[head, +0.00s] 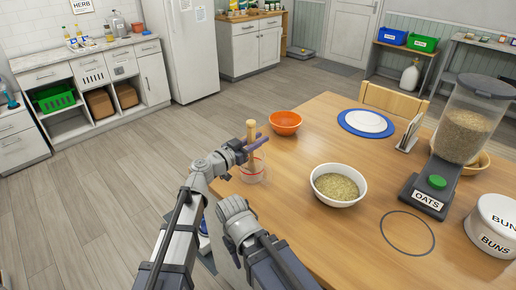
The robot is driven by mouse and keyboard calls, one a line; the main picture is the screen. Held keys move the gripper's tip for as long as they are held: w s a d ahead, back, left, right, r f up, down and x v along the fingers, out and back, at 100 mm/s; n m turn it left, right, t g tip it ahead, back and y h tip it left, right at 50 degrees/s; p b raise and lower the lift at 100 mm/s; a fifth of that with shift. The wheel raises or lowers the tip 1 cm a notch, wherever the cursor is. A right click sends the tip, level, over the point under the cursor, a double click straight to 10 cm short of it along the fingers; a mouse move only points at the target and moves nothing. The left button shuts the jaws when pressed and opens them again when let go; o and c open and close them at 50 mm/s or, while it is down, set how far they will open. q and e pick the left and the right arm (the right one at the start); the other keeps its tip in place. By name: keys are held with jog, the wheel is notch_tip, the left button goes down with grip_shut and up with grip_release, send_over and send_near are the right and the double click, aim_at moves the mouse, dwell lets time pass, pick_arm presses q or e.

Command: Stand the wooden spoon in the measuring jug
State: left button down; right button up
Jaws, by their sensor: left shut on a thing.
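The wooden spoon (251,130) is upright, its pale handle rising above my left gripper (257,147). My left gripper is shut on the spoon. The clear measuring jug (254,175), with a red line around it, stands near the left edge of the table. The spoon's lower part shows over or inside the jug's mouth; I cannot tell how deep it reaches, as the gripper and arm hide part of it. My right gripper is not clearly in view.
The wooden table (305,240) also holds an orange bowl (285,122), a white bowl of grain (338,185), a blue-rimmed plate (366,123), an oats dispenser (455,145) and a white buns tin (493,225). A dark ring (407,233) marks clear tabletop at the front.

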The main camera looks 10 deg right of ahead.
pick_arm(q)
jog(key=shift+f, duration=0.5)
pick_arm(e)
jog(key=shift+f, duration=0.55)
pick_arm(q)
jog(key=shift+f, duration=0.1)
pick_arm(e)
jog(key=shift+f, duration=0.1)
pick_arm(q)
jog(key=c, duration=1.2)
grip_release()
jog(key=shift+f, duration=0.1)
jog(key=o, duration=0.5)
jog(key=v, duration=1.2)
jog(key=shift+r, duration=0.2)
